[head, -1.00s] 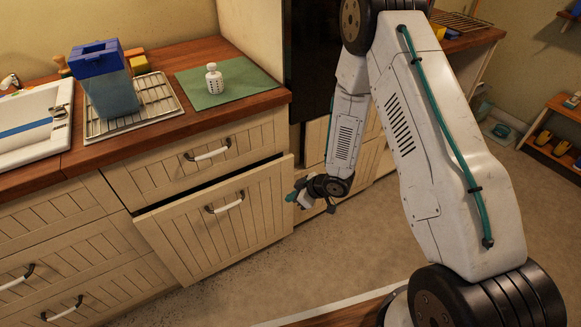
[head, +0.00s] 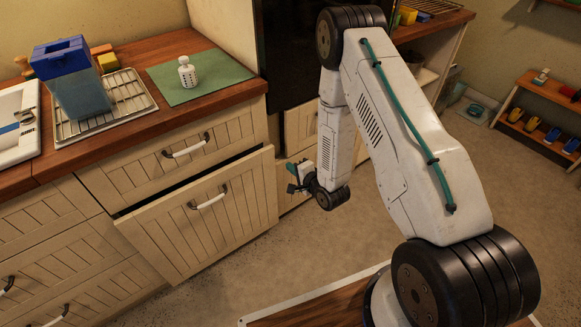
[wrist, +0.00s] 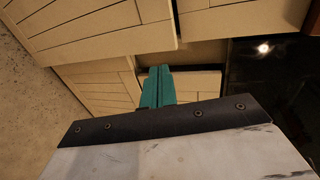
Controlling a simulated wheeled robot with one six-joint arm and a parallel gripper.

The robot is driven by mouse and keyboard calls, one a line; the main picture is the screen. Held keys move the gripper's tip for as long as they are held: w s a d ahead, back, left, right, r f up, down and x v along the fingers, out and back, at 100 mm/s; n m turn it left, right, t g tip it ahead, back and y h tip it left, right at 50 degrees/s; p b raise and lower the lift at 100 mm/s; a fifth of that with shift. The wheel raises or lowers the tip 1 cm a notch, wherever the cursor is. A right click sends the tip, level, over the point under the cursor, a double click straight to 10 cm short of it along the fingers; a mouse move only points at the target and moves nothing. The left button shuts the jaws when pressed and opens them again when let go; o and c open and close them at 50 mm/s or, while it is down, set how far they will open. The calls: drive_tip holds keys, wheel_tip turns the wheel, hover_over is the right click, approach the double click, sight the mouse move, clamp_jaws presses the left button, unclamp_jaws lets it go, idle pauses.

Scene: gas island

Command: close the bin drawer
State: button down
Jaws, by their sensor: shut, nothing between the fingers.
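The bin drawer (head: 203,222) is the wide cream panelled drawer below a shallower one. It stands pulled out, with a dark gap along its top edge. Its white handle (head: 208,202) is at the upper middle of its front. My gripper (head: 291,178) is just right of the drawer front's right edge in the head view, and no contact can be made out. In the wrist view, the teal fingers of my gripper (wrist: 157,87) are together and empty, with cream panelled fronts beyond them.
The shallower drawer (head: 185,155) above is shut. The worktop holds a blue-lidded container (head: 80,80) on a rack and a white bottle (head: 187,72) on a green mat (head: 220,76). A dark appliance (head: 290,60) stands right of the drawers. The floor (head: 210,290) in front is clear.

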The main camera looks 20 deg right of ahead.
approach(270, 152)
drive_tip(key=x, duration=0.5)
drive_tip(key=shift+w+f, duration=0.1)
drive_tip(key=shift+f, duration=0.1)
drive_tip(key=shift+w+a, duration=0.15)
drive_tip(key=shift+w, duration=0.4)
